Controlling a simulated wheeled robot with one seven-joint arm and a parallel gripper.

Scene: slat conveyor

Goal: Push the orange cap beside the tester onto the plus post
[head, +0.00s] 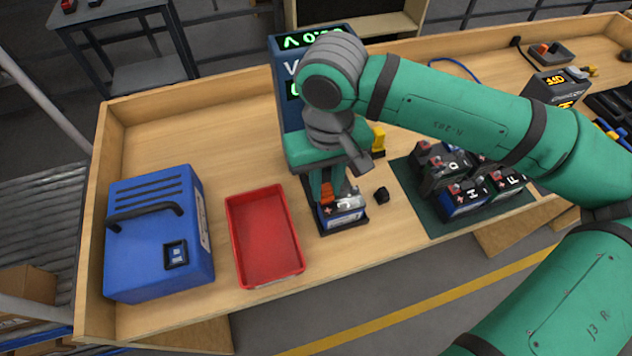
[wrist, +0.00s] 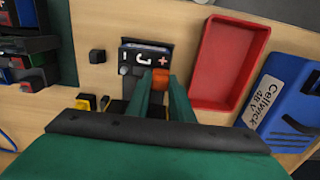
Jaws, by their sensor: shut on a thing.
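The orange cap (wrist: 160,77) is between the fingertips of my gripper (wrist: 161,84), which is shut on it. In the wrist view the cap is at the edge of the battery marked J (wrist: 143,54), just below its plus mark. In the head view the cap (head: 327,194) shows at the gripper (head: 329,190) over the battery (head: 347,215). Whether the cap is seated on the plus post cannot be told, as the post is hidden. The tester (head: 289,105), a blue box with a green display, stands behind my gripper and is partly covered by my arm.
A red tray (head: 236,243) lies left of the battery, and a blue case (head: 160,260) stands further left. A small black cap (head: 381,194) lies right of the battery. Several batteries stand on a dark green mat (head: 427,220) to the right.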

